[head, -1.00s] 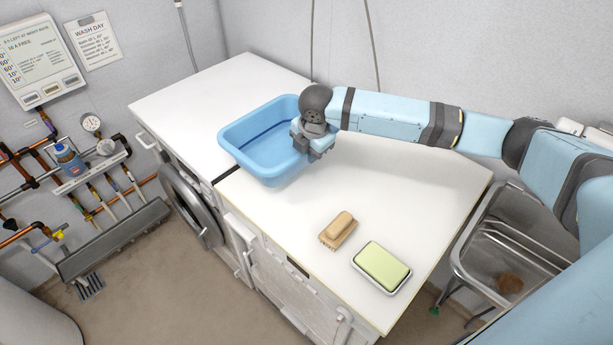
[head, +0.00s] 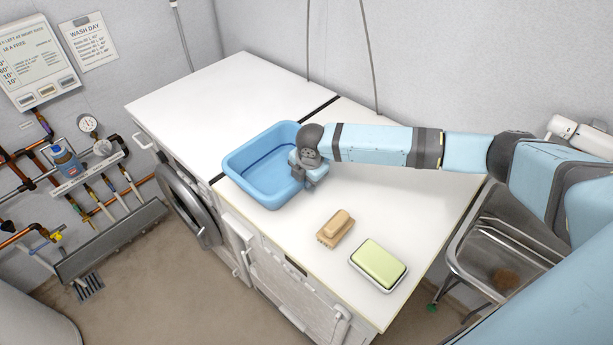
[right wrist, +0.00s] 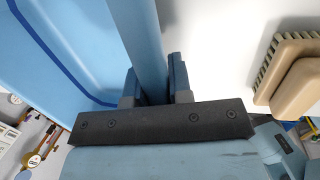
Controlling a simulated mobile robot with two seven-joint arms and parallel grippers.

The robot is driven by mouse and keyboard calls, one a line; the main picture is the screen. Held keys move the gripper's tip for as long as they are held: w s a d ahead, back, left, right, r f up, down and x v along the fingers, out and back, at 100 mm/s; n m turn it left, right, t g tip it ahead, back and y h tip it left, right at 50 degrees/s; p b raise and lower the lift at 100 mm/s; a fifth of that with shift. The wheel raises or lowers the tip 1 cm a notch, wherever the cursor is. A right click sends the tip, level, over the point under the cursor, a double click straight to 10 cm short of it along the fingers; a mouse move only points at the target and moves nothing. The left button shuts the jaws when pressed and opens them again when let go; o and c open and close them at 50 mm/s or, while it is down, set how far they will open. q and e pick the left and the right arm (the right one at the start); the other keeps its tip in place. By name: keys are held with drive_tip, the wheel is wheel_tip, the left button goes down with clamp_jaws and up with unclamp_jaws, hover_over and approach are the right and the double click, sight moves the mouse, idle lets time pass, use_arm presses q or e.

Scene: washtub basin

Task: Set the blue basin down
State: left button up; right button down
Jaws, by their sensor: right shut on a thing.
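The blue basin (head: 248,185) is upright over the near white worktop (head: 390,180), close to its left end and front edge. I cannot tell if its base touches the top. My right gripper (head: 310,178) is at the basin's right side, shut on its wall. In the right wrist view the two fingers (right wrist: 154,88) pinch the basin's wall (right wrist: 145,45) from both sides, with the basin's inside to the left. My left gripper is out of view.
A wooden brush (head: 335,228) and a green soap bar in a dish (head: 378,264) lie right of the basin. The brush also shows in the right wrist view (right wrist: 290,75). The far white top (head: 225,95) is clear.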

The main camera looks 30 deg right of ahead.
drive_tip(key=c, duration=1)
unclamp_jaws()
drive_tip(key=shift+f, duration=0.1)
drive_tip(key=shift+c, duration=0.2)
drive_tip(key=v, duration=1.2)
drive_tip(key=shift+b, duration=0.3)
drive_tip(key=shift+s, duration=0.1)
